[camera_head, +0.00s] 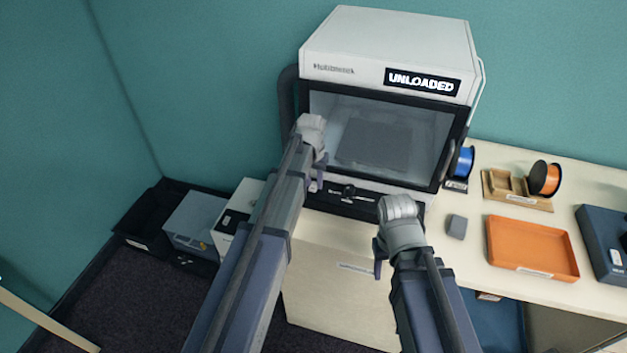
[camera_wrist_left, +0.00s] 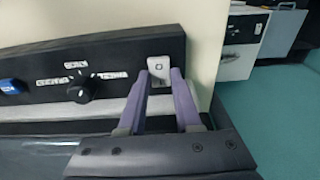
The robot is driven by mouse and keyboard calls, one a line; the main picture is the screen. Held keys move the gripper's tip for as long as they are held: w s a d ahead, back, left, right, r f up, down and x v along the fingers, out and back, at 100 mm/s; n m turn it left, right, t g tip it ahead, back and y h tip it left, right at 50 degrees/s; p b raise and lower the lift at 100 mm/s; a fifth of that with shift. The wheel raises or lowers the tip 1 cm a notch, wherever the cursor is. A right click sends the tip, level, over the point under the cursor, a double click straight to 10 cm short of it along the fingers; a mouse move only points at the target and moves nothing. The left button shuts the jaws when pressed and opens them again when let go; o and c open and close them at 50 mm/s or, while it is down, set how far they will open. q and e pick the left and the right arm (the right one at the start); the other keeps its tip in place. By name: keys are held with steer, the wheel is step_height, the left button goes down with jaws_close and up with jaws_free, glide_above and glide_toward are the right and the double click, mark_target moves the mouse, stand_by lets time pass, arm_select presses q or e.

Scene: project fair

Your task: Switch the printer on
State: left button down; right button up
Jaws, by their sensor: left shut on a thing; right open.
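The printer (camera_head: 385,50) is a white box with a dark-framed glass door (camera_head: 375,135) and an "UNLOADED" sign on top. Its black control panel (camera_head: 375,205) runs below the door. In the left wrist view the panel (camera_wrist_left: 30,65) carries a black knob (camera_wrist_left: 80,92), a blue button (camera_wrist_left: 12,86) and a white switch (camera_wrist_left: 158,66) at one end. My left gripper (camera_wrist_left: 162,75) is shut on the white switch, one finger on each side. In the head view my left gripper (camera_head: 315,184) is at the panel's left end. My right gripper (camera_head: 378,258) is open and empty, below the panel.
A blue spool (camera_head: 463,162), an orange spool (camera_head: 546,178) on a wooden stand, a small grey block (camera_head: 457,227) and an orange tray (camera_head: 530,247) are on the table at right. Boxes (camera_head: 192,220) stand on the floor at left.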

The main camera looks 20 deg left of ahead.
mark_target(313, 188)
arm_select(q)
steer(key=c, duration=0.6)
jaws_free()
steer(key=shift+r, duration=0.1)
step_height(313, 188, up, 8)
steer(key=p, duration=0.7)
steer(key=shift+s+f+p, duration=0.25)
steer(key=shift+s+p, duration=0.1)
steer(key=shift+s, duration=0.05)
